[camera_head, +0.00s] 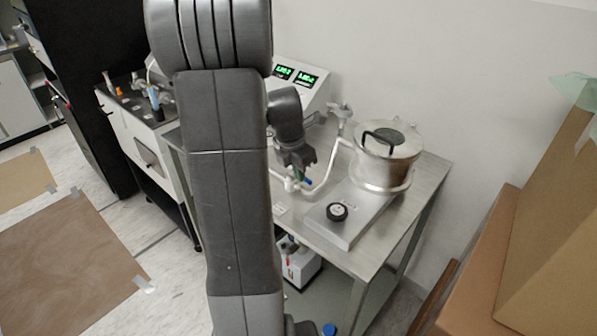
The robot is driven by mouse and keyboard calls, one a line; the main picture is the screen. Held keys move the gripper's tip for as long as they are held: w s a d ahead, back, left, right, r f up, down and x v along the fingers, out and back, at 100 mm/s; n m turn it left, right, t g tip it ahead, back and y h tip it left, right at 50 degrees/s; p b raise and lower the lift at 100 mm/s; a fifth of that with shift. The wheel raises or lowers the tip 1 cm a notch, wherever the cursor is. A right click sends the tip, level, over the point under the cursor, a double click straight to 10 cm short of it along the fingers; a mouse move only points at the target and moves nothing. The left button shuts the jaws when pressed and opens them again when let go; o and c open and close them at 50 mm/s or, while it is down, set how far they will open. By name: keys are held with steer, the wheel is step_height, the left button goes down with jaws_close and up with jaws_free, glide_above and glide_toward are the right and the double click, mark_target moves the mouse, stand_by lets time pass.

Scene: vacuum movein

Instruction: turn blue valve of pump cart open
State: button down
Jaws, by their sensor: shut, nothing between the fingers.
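My gripper (301,166) is in the middle of the head view, pointing down over the white tubing (325,181) on the steel table. It is shut, with nothing seen in it. A small blue-green part (308,180) shows right beside the fingertips, on or next to the tubing; I cannot tell whether they touch. A small red part (296,172) is also near the fingertips. On the cart (134,128) at the left, a blue part (154,104) and an orange part (118,92) stand on the black top. Which blue part is the valve, and how it is turned, is unclear.
A steel pot (386,163) with a black handle sits on a plate with a black knob (337,212). A white box with green displays (297,84) stands behind my arm. Cardboard boxes (535,250) crowd the right. Open floor (165,285) lies at the left front.

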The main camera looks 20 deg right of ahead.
steer(key=shift+w+d+f+p, duration=0.2)
steer(key=shift+d+p, duration=0.2)
steer(key=shift+d, duration=0.15)
steer(key=shift+s+a+f, duration=0.15)
steer(key=shift+a, duration=0.15)
